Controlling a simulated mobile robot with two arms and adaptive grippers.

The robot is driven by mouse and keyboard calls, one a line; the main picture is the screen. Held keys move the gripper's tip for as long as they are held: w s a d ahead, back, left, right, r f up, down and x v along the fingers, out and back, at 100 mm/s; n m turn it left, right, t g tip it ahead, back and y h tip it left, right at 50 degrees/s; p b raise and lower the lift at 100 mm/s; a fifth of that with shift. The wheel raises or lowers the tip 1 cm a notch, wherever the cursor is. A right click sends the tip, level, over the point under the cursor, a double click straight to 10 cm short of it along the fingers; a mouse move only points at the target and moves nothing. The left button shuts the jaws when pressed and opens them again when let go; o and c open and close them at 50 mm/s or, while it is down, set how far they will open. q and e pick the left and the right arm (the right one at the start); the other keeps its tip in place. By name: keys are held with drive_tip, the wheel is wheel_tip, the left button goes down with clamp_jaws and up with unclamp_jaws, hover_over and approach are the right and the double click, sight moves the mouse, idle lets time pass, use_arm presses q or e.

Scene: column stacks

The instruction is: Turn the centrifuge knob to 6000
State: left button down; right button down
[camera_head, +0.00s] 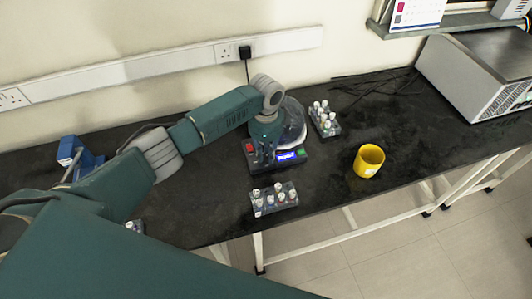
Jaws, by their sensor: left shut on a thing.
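The centrifuge (292,158) stands on the black bench, with a clear rounded lid, a red switch, a lit blue display and a green button on its front panel. My left arm reaches in from the left. My left gripper (263,156) points down at the front panel, between the red switch and the blue display, and is shut on the knob. The knob is hidden by the fingers, and its setting cannot be read. The display's digits are too small to read. My right gripper is not in view.
A rack of capped tubes (274,198) stands in front of the centrifuge, and another rack (325,120) behind it to the right. A yellow cup (368,161) stands further right. A large grey machine (480,70) is at the back right. A blue object (78,155) is at the left.

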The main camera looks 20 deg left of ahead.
sight(266, 156)
use_arm(q)
drive_tip(key=shift+w+r+m, duration=0.1)
drive_tip(key=shift+m, duration=2.1)
drive_tip(key=c, duration=1.6)
unclamp_jaws()
wheel_tip(266, 156, up, 12)
